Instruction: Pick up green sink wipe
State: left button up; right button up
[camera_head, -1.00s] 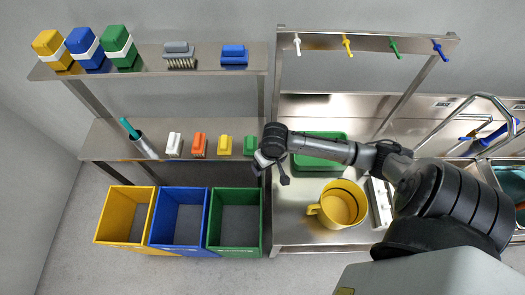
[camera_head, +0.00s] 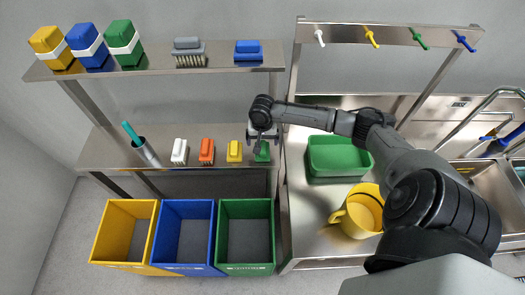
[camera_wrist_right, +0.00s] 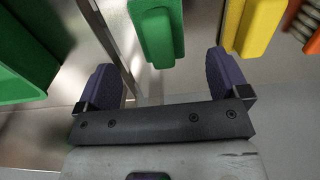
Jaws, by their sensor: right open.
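The green sink wipe (camera_head: 262,153) is the rightmost of the small items on the lower shelf, partly hidden by my right gripper (camera_head: 263,137). In the right wrist view the green wipe (camera_wrist_right: 157,32) lies ahead of the gap between the two fingers of my right gripper (camera_wrist_right: 164,76). The fingers are apart, with nothing between them. The wipe appears beyond the fingertips, not gripped. My left gripper is not in view.
A green tub (camera_head: 338,158) and yellow jug (camera_head: 359,213) are on the right counter. Coloured bins (camera_head: 246,238) stand below the shelf.

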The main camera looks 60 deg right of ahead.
jog(key=shift+f, duration=2.95)
jog(key=c, duration=1)
notch_tip(320, 180, up, 10)
jog(key=shift+r, duration=0.1)
jog(key=o, duration=0.4)
jog(key=c, duration=0.3)
